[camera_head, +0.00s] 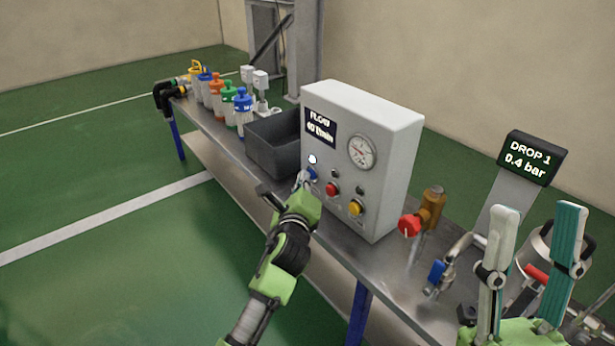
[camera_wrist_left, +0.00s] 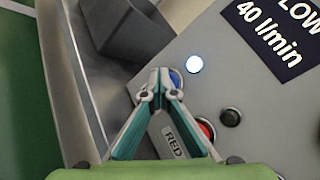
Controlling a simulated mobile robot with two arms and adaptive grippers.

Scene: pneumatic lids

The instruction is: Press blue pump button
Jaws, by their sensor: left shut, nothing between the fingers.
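The grey control box (camera_head: 345,115) stands on the metal bench. Its blue button (camera_head: 312,172) is at the lower left of the front face, under a lit white lamp (camera_head: 312,159). My left gripper (camera_head: 304,178) is shut and empty, with its fingertips at the blue button. In the left wrist view the closed tips (camera_wrist_left: 160,84) overlap the left side of the blue button (camera_wrist_left: 176,78); I cannot tell how far it is pressed in. The lit lamp (camera_wrist_left: 194,64) shows beside it. My right gripper (camera_head: 530,255) is open, upright and empty at the lower right.
A red button (camera_head: 332,189) and a yellow button (camera_head: 355,208) sit to the right, with dark lamps above. The display (camera_head: 320,125) reads FLOW 40 l/min. A dark bin (camera_head: 272,145) stands left of the box. A red-handled valve (camera_head: 409,226) stands to its right.

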